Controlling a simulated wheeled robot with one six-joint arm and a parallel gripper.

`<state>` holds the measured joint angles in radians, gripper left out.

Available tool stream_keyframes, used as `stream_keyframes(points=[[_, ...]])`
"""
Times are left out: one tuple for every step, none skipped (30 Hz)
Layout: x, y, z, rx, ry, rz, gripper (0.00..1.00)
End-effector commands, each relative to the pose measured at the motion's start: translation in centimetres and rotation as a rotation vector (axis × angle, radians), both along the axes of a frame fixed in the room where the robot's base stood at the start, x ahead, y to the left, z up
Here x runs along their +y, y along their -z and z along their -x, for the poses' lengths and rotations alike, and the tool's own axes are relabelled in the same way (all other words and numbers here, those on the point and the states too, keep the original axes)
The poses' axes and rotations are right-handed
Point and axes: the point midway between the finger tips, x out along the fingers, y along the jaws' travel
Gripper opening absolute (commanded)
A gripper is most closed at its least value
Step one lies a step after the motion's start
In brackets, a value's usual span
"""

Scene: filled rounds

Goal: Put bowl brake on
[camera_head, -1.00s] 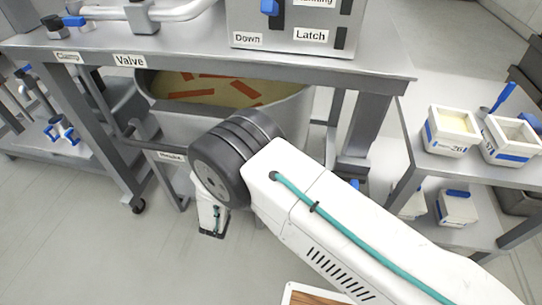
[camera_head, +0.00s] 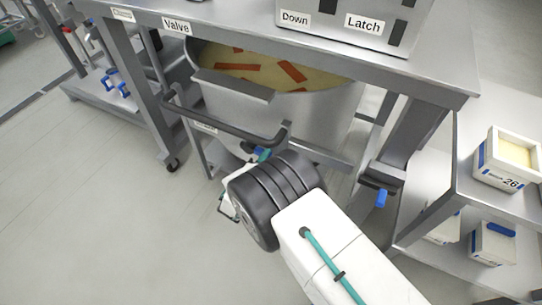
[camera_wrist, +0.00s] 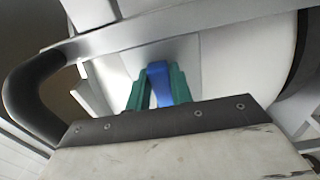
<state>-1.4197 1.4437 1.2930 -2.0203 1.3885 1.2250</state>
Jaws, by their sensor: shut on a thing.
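A large steel bowl (camera_head: 305,118) with yellowish contents and orange-red strips stands under the steel table. My gripper (camera_head: 262,154) is low at the front of the bowl, partly hidden behind my dark wrist joint. In the wrist view, the green fingers of my gripper (camera_wrist: 157,88) are shut on a blue lever (camera_wrist: 158,80), with pale metal behind it. I see no readable brake label, and the lever's mounting is hidden. Another blue lever (camera_head: 382,198) sticks out from a dark bracket on the right leg, apart from my gripper.
A dark bar handle (camera_head: 225,129) runs across the bowl's front, close to my gripper. The table (camera_head: 240,38) carries "Valve", "Down" and "Latch" labels. A side table (camera_head: 468,190) with white tubs (camera_head: 490,165) stands at right. The floor at left is clear.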

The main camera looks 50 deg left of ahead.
Motion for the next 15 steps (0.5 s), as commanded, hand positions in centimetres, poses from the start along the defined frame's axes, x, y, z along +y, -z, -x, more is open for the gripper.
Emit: stream_keyframes(points=[[0.03, 0.15, 0.29, 0.002, -0.004, 0.001, 0.00], [0.02, 0.16, 0.30, 0.002, -0.004, 0.001, 0.00], [0.01, 0.17, 0.31, 0.003, -0.004, 0.001, 0.00], [0.01, 0.18, 0.32, 0.003, -0.004, 0.001, 0.00], [0.01, 0.19, 0.33, 0.002, -0.005, 0.002, 0.00], [0.00, 0.20, 0.34, 0.002, -0.005, 0.002, 0.00], [-0.01, 0.21, 0.35, 0.002, -0.005, 0.002, 0.00], [-0.01, 0.21, 0.35, 0.002, -0.005, 0.002, 0.24], [-0.02, 0.23, 0.36, 0.003, -0.005, 0.003, 0.36], [-0.03, 0.22, 0.34, 0.003, -0.005, 0.003, 0.44], [-0.05, 0.21, 0.30, 0.002, -0.004, 0.003, 0.44], [-0.08, 0.19, 0.22, 0.002, -0.003, 0.003, 0.44], [-0.11, 0.18, 0.16, 0.002, -0.002, 0.003, 0.44], [-0.13, 0.17, 0.11, 0.002, -0.002, 0.003, 0.44], [-0.15, 0.16, 0.08, 0.002, -0.001, 0.003, 0.44]])
